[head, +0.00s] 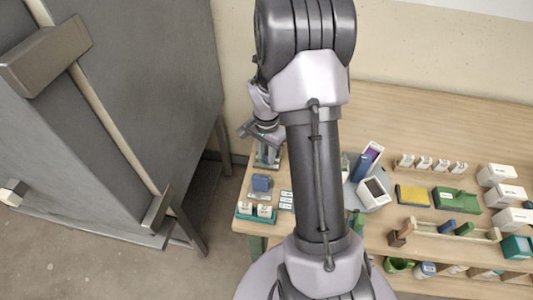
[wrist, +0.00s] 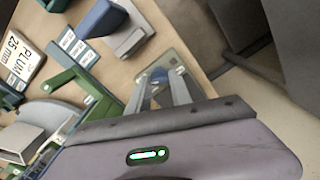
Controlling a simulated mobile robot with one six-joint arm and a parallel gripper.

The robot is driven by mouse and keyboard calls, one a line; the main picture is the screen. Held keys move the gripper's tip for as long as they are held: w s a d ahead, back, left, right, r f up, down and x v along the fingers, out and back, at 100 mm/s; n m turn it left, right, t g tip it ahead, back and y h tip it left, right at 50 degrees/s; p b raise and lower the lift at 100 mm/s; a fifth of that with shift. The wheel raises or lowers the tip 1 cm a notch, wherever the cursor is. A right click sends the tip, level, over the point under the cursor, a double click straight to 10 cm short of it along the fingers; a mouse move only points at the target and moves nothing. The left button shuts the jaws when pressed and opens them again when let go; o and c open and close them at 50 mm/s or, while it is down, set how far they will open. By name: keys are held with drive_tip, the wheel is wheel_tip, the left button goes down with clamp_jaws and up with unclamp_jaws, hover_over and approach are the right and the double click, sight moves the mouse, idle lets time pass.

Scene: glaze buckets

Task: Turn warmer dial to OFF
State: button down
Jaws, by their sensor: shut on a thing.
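My gripper (wrist: 161,82) reaches down at the table's edge in the wrist view, its two grey fingers shut on a small dial (wrist: 159,77). The dial is mostly hidden between the fingers, so I cannot read where it points. Under it is a pale grey-green plate (wrist: 178,60), which looks like the warmer's panel. In the head view my gripper (head: 267,145) is at the table's far left corner, over a small grey unit (head: 268,158). My arm covers part of the table there. No OFF marking is legible.
A blue block on a grey base (wrist: 103,22) and a green holder (wrist: 82,88) stand close by. In the head view a teal tray with white boxes (head: 257,218) is nearer me. A large grey cabinet (head: 120,100) stands left, across a floor gap. Boxes crowd the right side.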

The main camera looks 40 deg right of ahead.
sight(266, 156)
drive_tip(key=c, duration=1.2)
unclamp_jaws()
drive_tip(key=shift+o, duration=0.2)
wheel_tip(266, 156, up, 18)
drive_tip(key=p, duration=0.6)
drive_tip(key=shift+f+p, duration=0.25)
drive_tip(key=shift+p, duration=0.05)
drive_tip(key=s+a+r+n+t+b, duration=0.1)
drive_tip(key=s+a+r+n+t, duration=0.15)
drive_tip(key=a+r, duration=0.35)
drive_tip(key=s+a+r+n+t+b, duration=0.1)
drive_tip(key=s+a+r+n, duration=0.25)
drive_tip(key=a, duration=0.55)
drive_tip(key=s+a+r+n+t+y, duration=0.2)
drive_tip(key=s+a+n, duration=0.2)
drive_tip(key=s+a, duration=0.5)
drive_tip(key=shift+s, duration=0.4)
